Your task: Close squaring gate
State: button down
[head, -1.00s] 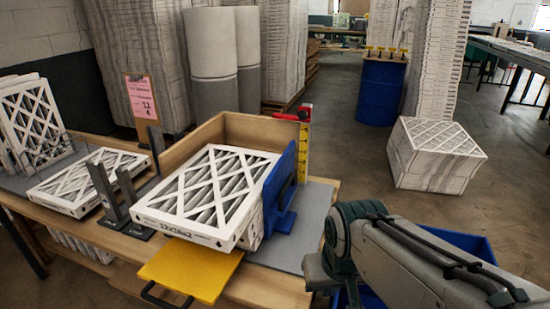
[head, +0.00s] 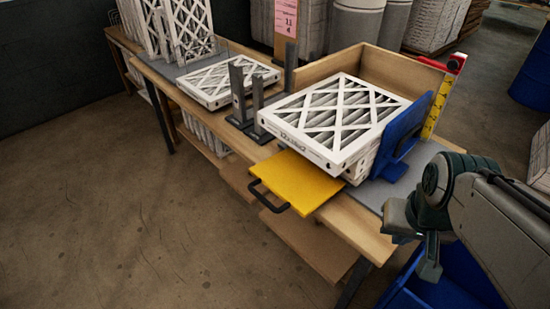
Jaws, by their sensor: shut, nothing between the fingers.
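A stack of white-framed pleated filters (head: 335,115) sits in a wooden corner box (head: 400,75) on the bench. A blue upright plate on a foot (head: 402,135) stands along the stack's right side; it looks like a gate, but I cannot tell for sure that it is the squaring gate. A yellow panel with a black pull handle (head: 298,181) sticks out flat from under the stack's front. My gripper (head: 430,268) is at the lower right, right of the bench edge and apart from the plate and panel. It is shut and empty, pointing down.
Two dark upright posts (head: 245,95) stand left of the stack, with another filter (head: 228,80) lying beyond them. A yellow measuring tape (head: 434,115) stands behind the blue plate. A blue bin (head: 450,285) is below my arm. The floor before the bench is clear.

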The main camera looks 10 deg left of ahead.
aim_at(301, 184)
jog(key=z, duration=1.35)
jog(key=k, duration=1.25)
jog(key=u, duration=1.9)
jog(key=i, duration=0.5)
jog(key=u, duration=0.05)
